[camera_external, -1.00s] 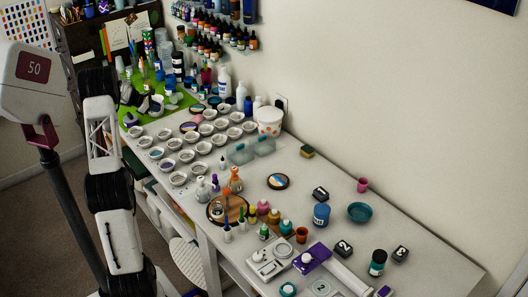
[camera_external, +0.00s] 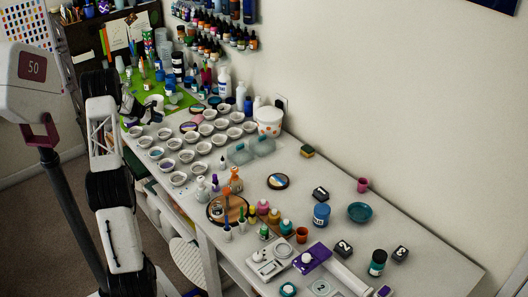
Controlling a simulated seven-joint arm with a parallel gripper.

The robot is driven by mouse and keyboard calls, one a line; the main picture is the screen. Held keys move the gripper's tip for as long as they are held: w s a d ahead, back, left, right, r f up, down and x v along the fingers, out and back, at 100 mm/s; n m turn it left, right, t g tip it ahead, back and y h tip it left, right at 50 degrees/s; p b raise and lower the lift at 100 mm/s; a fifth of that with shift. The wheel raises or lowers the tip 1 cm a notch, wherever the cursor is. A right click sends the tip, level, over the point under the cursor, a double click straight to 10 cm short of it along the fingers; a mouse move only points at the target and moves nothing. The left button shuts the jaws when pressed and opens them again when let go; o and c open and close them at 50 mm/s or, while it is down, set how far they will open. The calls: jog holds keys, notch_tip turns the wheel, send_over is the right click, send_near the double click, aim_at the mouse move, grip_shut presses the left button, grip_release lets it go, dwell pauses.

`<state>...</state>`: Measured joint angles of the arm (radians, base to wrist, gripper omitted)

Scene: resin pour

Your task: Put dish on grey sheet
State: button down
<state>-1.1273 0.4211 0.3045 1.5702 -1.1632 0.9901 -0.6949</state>
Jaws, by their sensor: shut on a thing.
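My gripper (camera_external: 139,107) is at the far left end of the table, over the near-left edge of the green mat (camera_external: 184,101). It is shut on a small pale dish (camera_external: 155,101), which looks tilted at the fingers. The fingers are small and dark here, so the exact grip is hard to see. A small greyish patch (camera_external: 173,106) on the green mat, just right of the dish, may be the grey sheet. I cannot tell whether the dish touches the mat.
Rows of white dishes (camera_external: 187,156) fill the table right of the mat. Bottles and cups (camera_external: 178,66) crowd behind it, below a paint shelf (camera_external: 205,45). The table's right end has some free room.

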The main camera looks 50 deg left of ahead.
jog(key=shift+f, duration=1.6)
jog(key=shift+f, duration=0.1)
jog(key=c, duration=1.2)
grip_release()
jog(key=v, duration=1.2)
